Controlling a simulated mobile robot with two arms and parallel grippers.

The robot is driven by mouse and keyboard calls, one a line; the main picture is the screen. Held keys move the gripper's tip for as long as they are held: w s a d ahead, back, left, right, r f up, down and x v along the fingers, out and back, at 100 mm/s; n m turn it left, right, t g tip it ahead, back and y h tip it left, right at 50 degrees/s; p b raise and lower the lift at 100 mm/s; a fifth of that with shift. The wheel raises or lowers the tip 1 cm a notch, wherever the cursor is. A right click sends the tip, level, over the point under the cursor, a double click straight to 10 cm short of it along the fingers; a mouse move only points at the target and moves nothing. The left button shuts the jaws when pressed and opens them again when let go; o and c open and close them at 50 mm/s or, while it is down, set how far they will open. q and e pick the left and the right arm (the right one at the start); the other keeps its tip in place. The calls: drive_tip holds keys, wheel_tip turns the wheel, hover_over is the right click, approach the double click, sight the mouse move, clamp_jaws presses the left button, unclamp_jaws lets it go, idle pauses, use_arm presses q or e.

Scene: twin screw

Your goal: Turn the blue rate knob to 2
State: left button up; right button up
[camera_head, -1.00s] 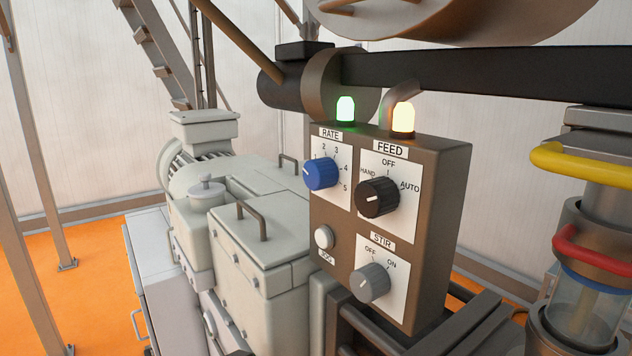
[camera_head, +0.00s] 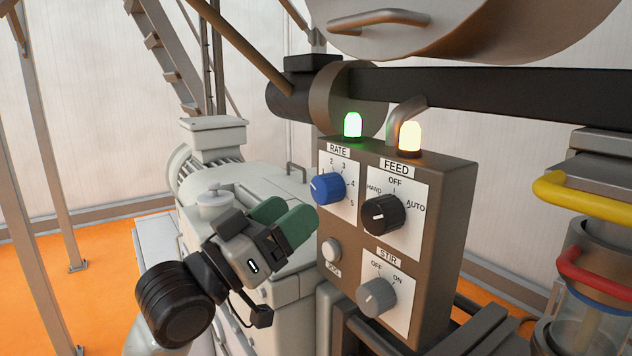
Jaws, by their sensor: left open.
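The blue rate knob (camera_head: 327,188) is on the upper left of the brown control box (camera_head: 447,205), in the head view. Its white mark points left, toward the 1 on the scale of 1 to 5. My left gripper (camera_head: 296,211) is just left of and below the knob, with green fingers. It is open and nothing shows between the fingers. It appears apart from the knob, though the depth gap is hard to judge. My right gripper is not in view.
The black feed knob (camera_head: 383,214), grey stir knob (camera_head: 376,297) and white jog button (camera_head: 332,249) share the panel. Green (camera_head: 353,125) and yellow (camera_head: 410,137) lamps stand on top. A pale machine housing (camera_head: 262,180) lies behind my left gripper.

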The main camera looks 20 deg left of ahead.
sight(318, 193)
use_arm(q)
drive_tip(key=p+x, duration=0.1)
drive_tip(key=x, duration=0.3)
drive_tip(key=shift+w+d+r, duration=0.15)
drive_tip(key=shift+r, duration=0.05)
drive_tip(key=shift+w+d, duration=0.25)
drive_tip(key=shift+w, duration=0.15)
drive_tip(key=c, duration=0.9)
